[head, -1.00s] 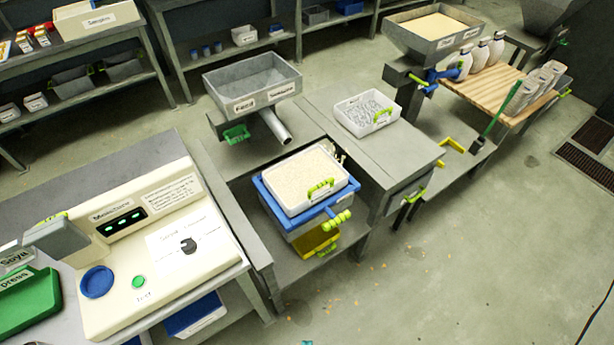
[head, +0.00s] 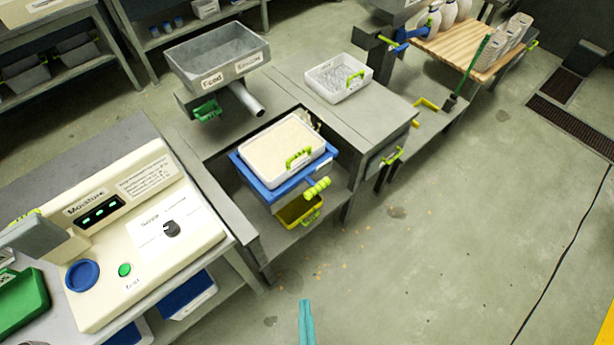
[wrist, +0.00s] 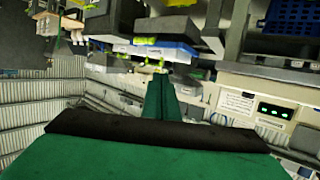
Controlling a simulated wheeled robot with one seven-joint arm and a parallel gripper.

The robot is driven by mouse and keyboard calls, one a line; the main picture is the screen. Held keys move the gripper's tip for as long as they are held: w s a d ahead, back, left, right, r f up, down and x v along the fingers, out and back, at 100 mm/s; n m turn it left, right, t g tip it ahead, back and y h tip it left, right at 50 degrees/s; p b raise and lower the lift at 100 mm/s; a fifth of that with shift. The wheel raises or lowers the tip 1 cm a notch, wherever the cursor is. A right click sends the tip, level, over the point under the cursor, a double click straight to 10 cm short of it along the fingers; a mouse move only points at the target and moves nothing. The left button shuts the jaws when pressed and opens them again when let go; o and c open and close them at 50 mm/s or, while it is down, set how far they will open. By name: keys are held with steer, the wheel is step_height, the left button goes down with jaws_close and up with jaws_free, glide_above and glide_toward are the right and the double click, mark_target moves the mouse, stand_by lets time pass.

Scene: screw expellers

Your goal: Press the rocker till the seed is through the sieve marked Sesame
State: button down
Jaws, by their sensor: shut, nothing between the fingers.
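A white sieve tray (head: 283,147) full of pale seed sits in a blue frame (head: 256,180) on the bench. It has a lime handle on its near side; I read no Sesame mark on it. A blue lever with a lime ribbed grip (head: 317,188), apparently the rocker, sticks out at the front right of the frame. A yellow bin (head: 299,212) is below. My gripper (head: 306,306) is shut and empty, pointing up from the bottom edge, clear of the grip. In the wrist view, its green fingers (wrist: 160,90) point towards the blue-and-white tray unit.
A grey hopper (head: 217,60) marked Feed stands behind; its second label is blurred. A white tray of small metal-coloured pieces (head: 338,80) is on the right bench. A moisture tester (head: 140,235) stands on the left bench (head: 90,160). Open floor (head: 430,230) lies right.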

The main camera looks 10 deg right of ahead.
steer(key=w+d+f+g, duration=0.2)
steer(key=w+d+f, duration=0.3)
steer(key=w, duration=0.3)
steer(key=w+d+f+g, duration=0.2)
steer(key=w+d+f, duration=0.3)
steer(key=w, duration=0.3)
steer(key=w+d+r+n+g+y, duration=0.1)
steer(key=w+d+r+n+y, duration=0.1)
steer(key=w+r+n+y, duration=0.4)
steer(key=w+r, duration=0.5)
steer(key=shift+w+d+r+n+g+y, duration=0.2)
steer(key=shift+d+n+g+y, duration=0.1)
steer(key=shift+d+n+y, duration=0.1)
steer(key=shift+f, duration=0.1)
glide_above(319, 190)
steer(key=s, duration=0.4)
step_height(319, 190, down, 6)
steer(key=shift+w+a+f, duration=0.1)
steer(key=shift+a+f, duration=0.1)
steer(key=shift+f, duration=0.4)
steer(key=shift+w+a+f, duration=0.15)
steer(key=shift+f, duration=0.4)
steer(key=shift+w+a+f, duration=0.1)
steer(key=shift+a+f, duration=0.1)
steer(key=shift+f, duration=0.4)
